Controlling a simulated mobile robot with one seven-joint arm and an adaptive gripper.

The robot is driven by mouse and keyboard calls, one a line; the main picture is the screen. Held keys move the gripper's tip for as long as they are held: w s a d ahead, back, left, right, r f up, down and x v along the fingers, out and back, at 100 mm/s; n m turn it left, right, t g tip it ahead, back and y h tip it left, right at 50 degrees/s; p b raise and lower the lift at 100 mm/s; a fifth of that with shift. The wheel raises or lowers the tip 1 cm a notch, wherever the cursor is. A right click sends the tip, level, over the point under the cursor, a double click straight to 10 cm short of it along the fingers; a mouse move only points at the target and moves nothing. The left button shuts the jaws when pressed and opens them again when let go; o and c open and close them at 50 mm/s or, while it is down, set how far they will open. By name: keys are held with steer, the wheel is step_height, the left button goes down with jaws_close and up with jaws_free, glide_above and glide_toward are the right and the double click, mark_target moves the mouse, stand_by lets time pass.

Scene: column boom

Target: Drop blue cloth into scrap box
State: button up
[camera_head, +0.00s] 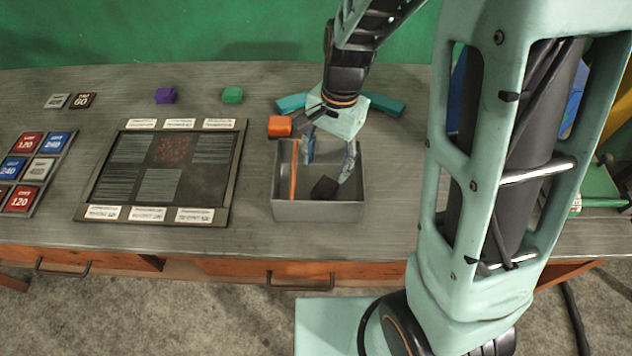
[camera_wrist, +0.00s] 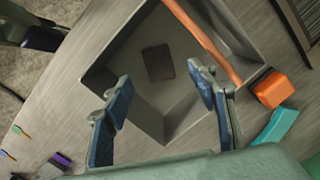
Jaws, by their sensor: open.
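The grey open-topped box (camera_head: 318,211) stands on the bench right of centre; its wall also shows in the wrist view (camera_wrist: 112,35). I take it as the scrap box. My gripper (camera_head: 328,160) is open over it, fingers pointing down and apart; the wrist view shows both blue-padded fingers (camera_wrist: 163,88) with nothing between them. A dark flat piece (camera_head: 324,187) lies on the box floor, also in the wrist view (camera_wrist: 158,63). I cannot make out a blue cloth in either view.
An orange block (camera_head: 280,126) sits just behind the box, with teal pieces (camera_head: 385,103) beyond. Purple (camera_head: 165,96) and green (camera_head: 232,95) blocks lie behind the framed dark board (camera_head: 160,165). Labelled tiles (camera_head: 30,168) lie at left. My column hides part of the right side.

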steer(key=shift+r, duration=0.1)
step_height(320, 180, up, 12)
steer(key=d, duration=0.1)
steer(key=shift+w, duration=0.4)
